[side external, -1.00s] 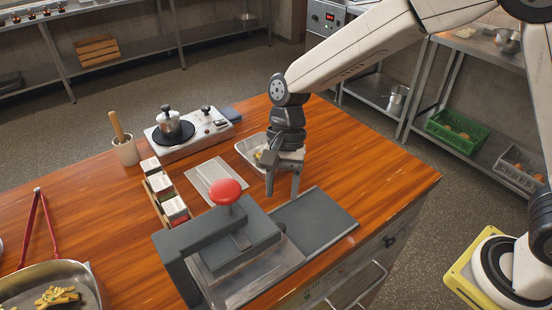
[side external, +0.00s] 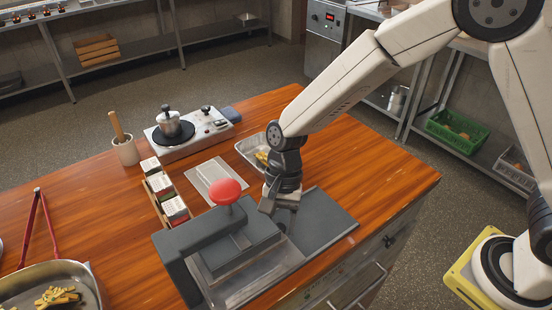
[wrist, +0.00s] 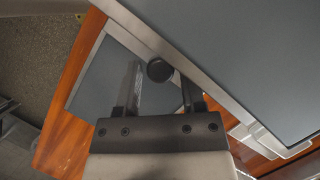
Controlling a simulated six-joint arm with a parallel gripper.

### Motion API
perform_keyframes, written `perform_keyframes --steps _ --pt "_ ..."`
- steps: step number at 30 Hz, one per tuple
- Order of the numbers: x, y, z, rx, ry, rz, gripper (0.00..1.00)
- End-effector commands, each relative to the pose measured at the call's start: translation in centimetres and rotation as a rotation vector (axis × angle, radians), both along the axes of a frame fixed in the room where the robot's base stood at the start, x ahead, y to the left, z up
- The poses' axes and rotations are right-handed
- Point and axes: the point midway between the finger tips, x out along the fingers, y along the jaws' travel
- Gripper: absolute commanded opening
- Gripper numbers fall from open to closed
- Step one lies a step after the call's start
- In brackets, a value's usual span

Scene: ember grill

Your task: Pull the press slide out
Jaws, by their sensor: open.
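The grey press (side external: 213,240) with a red knob (side external: 226,191) on top stands at the table's front edge. Its metal slide (side external: 250,284) lies under the upper plate. A dark flat bed (side external: 327,226) extends to the right of it. My gripper (side external: 281,214) points down over the bed, close beside the press's right side. In the wrist view, a small round black knob (wrist: 159,70) sits at the metal edge of the large grey plate (wrist: 250,55). My open gripper fingers (wrist: 160,85) lie on either side of that knob; contact cannot be told.
A shallow tray (side external: 250,151) with food is just behind my gripper. A box of small cartons (side external: 160,191), a hot plate with a pot (side external: 190,133) and a pan (side external: 50,280) stand to the left. The wooden table is clear at right.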

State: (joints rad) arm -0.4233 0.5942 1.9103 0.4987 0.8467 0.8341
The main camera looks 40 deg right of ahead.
Motion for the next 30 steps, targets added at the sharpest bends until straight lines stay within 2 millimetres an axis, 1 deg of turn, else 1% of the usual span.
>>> perform_keyframes --steps 4,5,6,8,9,30 --pt "-0.01 0.01 0.0 0.0 0.0 0.0 0.51" --pt "-0.01 0.0 0.01 0.0 0.0 0.0 0.45" --pt "0.0 0.0 0.01 0.0 0.0 0.0 0.32" --pt "0.0 0.0 0.02 0.0 0.0 0.0 0.13" --pt "0.0 0.0 0.03 0.0 0.0 0.0 0.0" --pt "0.01 0.0 0.09 0.001 0.001 0.0 0.0"
